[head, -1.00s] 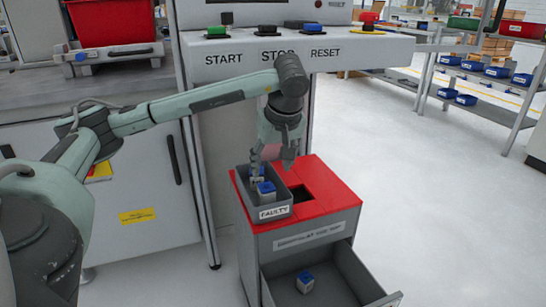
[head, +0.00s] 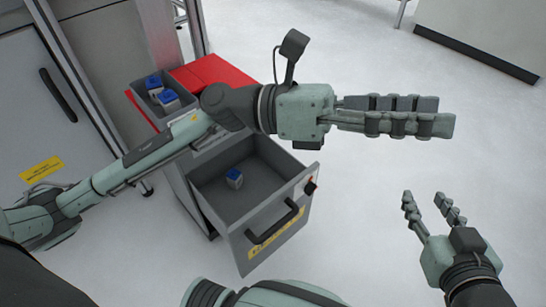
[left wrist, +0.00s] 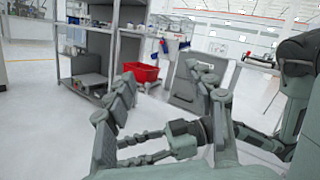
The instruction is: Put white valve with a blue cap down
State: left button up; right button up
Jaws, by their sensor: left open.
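One white valve with a blue cap (head: 234,178) stands in the open grey drawer (head: 212,203). Two more, a rear valve (head: 153,85) and a front valve (head: 168,99), stand in the grey bin (head: 139,95) on top of the cabinet. My left gripper (head: 446,113) is open and empty, stretched out to the right of the drawer over the floor. Its fingers also show in the left wrist view (left wrist: 168,80), with nothing between them. My right gripper (head: 422,194) is at the lower right, fingers apart and empty.
The red cabinet top (head: 203,74) is partly hidden behind my left arm. The drawer front has a black handle (head: 272,224). Open white floor lies to the right. The left wrist view shows shelving (left wrist: 85,45) and a red bin (left wrist: 143,75) farther off.

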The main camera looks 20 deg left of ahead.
pick_arm(q)
jog(key=w+a+r+n+t, duration=0.35)
jog(key=n+t, duration=0.55)
jog(key=n, duration=0.3)
jog(key=w+a+f+n+t+y, duration=0.35)
jog(key=a+n+y, duration=0.2)
jog(key=n, duration=0.55)
jog(key=w+a+f+n+t+y, duration=0.4)
jog(key=n+y, duration=0.3)
jog(key=n, duration=0.4)
jog(key=s+a+f+n+g+y, duration=0.2)
jog(key=f+n, duration=0.3)
jog(key=f, duration=0.3)
jog(key=s+a+f+n+g+y, duration=0.3)
jog(key=s+f+n, duration=0.2)
jog(key=f, duration=0.3)
jog(key=shift+a+f+n, duration=0.25)
jog(key=shift+f+n, duration=0.1)
jog(key=shift+n, duration=0.25)
